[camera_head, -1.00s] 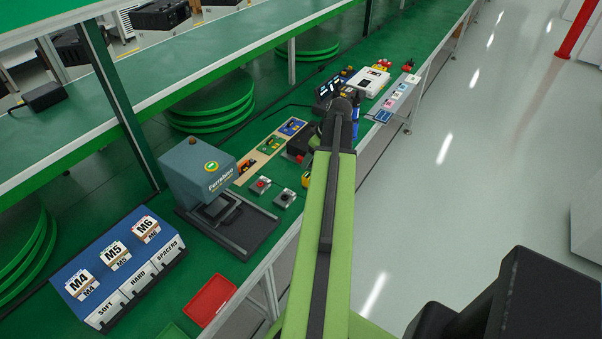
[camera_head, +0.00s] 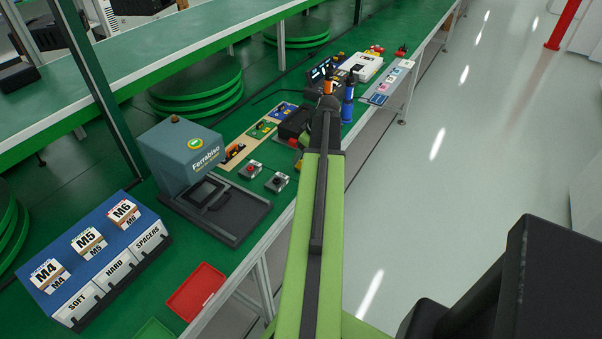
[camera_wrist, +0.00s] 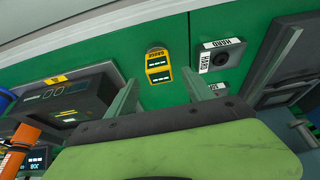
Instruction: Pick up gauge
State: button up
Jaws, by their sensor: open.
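The gauge (camera_wrist: 158,66) is a small yellow block with dark display strips, lying on the green bench top in the upper middle of the wrist view. My gripper (camera_wrist: 162,92) is open, with its two pale fingers spread to either side below the gauge in the picture. Nothing is between the fingers, and the gauge appears apart from them. In the head view my arm covers most of the gripper and the area around the gauge, so I cannot clearly tell the gauge there.
A grey block labelled HARD (camera_wrist: 222,55) sits right of the gauge. In the head view, the Furrabiso-like press (camera_head: 182,158) and a red tray (camera_head: 196,291) stand nearer on the bench.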

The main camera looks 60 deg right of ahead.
jog(key=shift+f, duration=0.1)
jog(key=b+x, duration=0.5)
jog(key=shift+s+f, duration=0.2)
jog(key=shift+f, duration=0.05)
jog(key=shift+r, duration=0.15)
grip_shut()
